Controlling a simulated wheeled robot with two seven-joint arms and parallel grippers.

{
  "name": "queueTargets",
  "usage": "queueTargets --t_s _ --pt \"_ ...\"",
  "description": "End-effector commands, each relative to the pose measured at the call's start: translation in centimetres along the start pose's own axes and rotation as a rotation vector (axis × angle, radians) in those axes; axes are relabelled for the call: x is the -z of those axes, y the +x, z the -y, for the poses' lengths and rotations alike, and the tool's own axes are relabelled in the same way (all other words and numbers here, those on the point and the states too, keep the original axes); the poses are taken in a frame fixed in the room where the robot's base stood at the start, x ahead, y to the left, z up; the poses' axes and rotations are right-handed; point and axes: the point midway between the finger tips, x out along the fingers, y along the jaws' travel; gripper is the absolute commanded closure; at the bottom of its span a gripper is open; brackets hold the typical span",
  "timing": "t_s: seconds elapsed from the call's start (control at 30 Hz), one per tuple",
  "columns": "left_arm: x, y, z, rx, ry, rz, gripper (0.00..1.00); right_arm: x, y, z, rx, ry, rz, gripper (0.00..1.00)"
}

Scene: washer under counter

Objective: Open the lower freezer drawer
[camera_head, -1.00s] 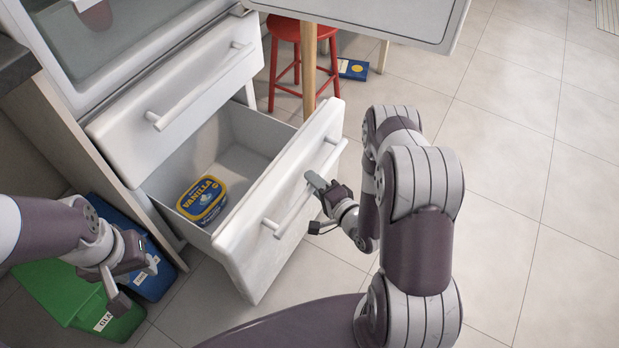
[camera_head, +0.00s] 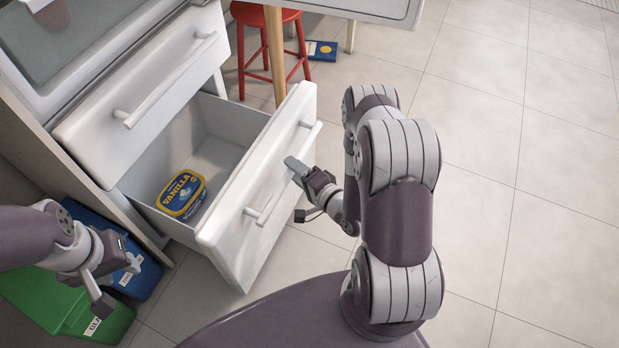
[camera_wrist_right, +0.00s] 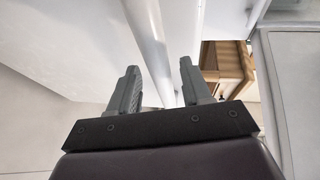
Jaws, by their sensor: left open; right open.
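The lower freezer drawer (camera_head: 262,195) is pulled out below the closed upper drawer (camera_head: 150,85). A blue and yellow vanilla tub (camera_head: 182,193) lies inside it. Its white bar handle (camera_head: 262,213) runs across the front. My right gripper (camera_head: 297,188) is open at this handle, toward its right part. In the right wrist view, the open right gripper (camera_wrist_right: 160,68) has a white bar (camera_wrist_right: 150,40) running between and beyond its fingers; contact cannot be told. My left gripper (camera_head: 110,280) is open and empty at the lower left, over the bins.
A blue bin (camera_head: 140,280) and a green bin (camera_head: 50,303) stand left of the drawer. A red stool (camera_head: 262,17), a table leg (camera_head: 275,50) and a blue book (camera_head: 322,50) are behind it. The tiled floor at right is clear.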

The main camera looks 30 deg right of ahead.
Motion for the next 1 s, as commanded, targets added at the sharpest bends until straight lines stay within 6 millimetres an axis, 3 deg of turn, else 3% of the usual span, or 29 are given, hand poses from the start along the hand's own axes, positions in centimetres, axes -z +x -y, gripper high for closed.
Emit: queueTargets --t_s 0.23,0.4,0.6,1.0 --pt "0.3 -2.6 0.0 0.000 0.000 0.000 0.57 0.2 -6.6 0.5 -0.002 0.007 -0.011 0.52" --pt "0.4 -3.3 0.0 0.000 0.000 0.000 0.57 0.1 -9.9 0.2 -0.002 0.005 -0.008 0.52" --pt "0.4 -3.5 0.0 0.000 0.000 0.000 0.57 0.0 -11.3 0.1 0.000 0.002 -0.002 0.52" --pt "0.4 -3.5 0.0 0.000 0.000 0.000 0.57 -0.1 -11.3 0.0 0.000 0.001 0.000 0.52"
